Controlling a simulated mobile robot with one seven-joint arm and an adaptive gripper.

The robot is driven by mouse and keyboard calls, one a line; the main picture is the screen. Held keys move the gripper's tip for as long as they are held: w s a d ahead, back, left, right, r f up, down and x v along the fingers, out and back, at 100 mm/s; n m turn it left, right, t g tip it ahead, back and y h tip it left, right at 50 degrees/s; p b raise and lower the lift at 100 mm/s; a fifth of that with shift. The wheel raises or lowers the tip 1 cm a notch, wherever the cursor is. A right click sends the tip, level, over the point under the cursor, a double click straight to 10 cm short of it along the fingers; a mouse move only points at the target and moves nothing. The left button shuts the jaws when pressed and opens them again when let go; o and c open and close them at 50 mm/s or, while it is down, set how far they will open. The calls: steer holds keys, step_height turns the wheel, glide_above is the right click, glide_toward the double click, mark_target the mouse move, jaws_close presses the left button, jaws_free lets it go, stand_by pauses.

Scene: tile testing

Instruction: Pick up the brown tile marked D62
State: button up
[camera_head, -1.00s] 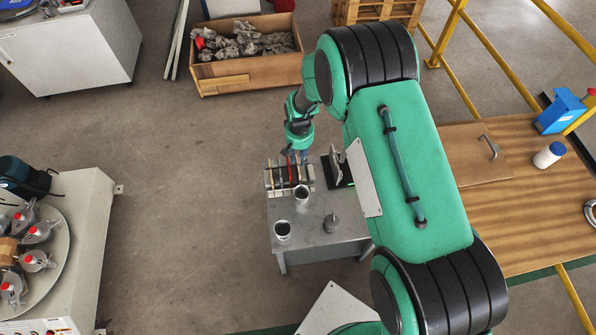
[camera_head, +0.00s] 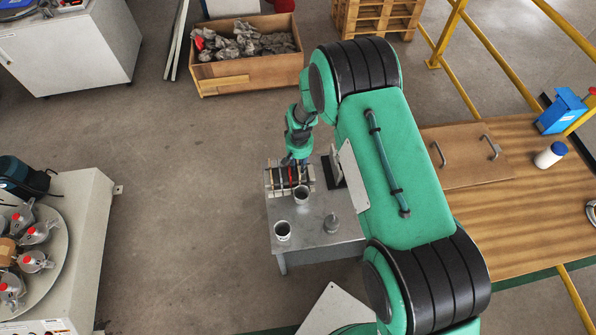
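A small rack (camera_head: 270,190) at the back of the grey metal table (camera_head: 320,247) holds several upright tiles, some dark and one reddish. No marking is readable, so I cannot tell which tile is the brown one marked D62. My gripper (camera_head: 295,163) points down at the back edge of the rack, over or among the tiles. Its fingers are tiny here and partly merge with the tiles, so I cannot tell whether they are open, shut or touching a tile.
Two metal cups, one beside the rack (camera_head: 302,194) and one at the front left (camera_head: 283,231), stand on the table with a small grey weight-like object (camera_head: 331,223). A dark stand (camera_head: 333,172) is right of the rack. A wooden bench (camera_head: 520,220) lies right.

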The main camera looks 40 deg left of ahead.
steer(key=shift+f+b, duration=0.3)
steer(key=shift+f, duration=1.65)
jaws_close()
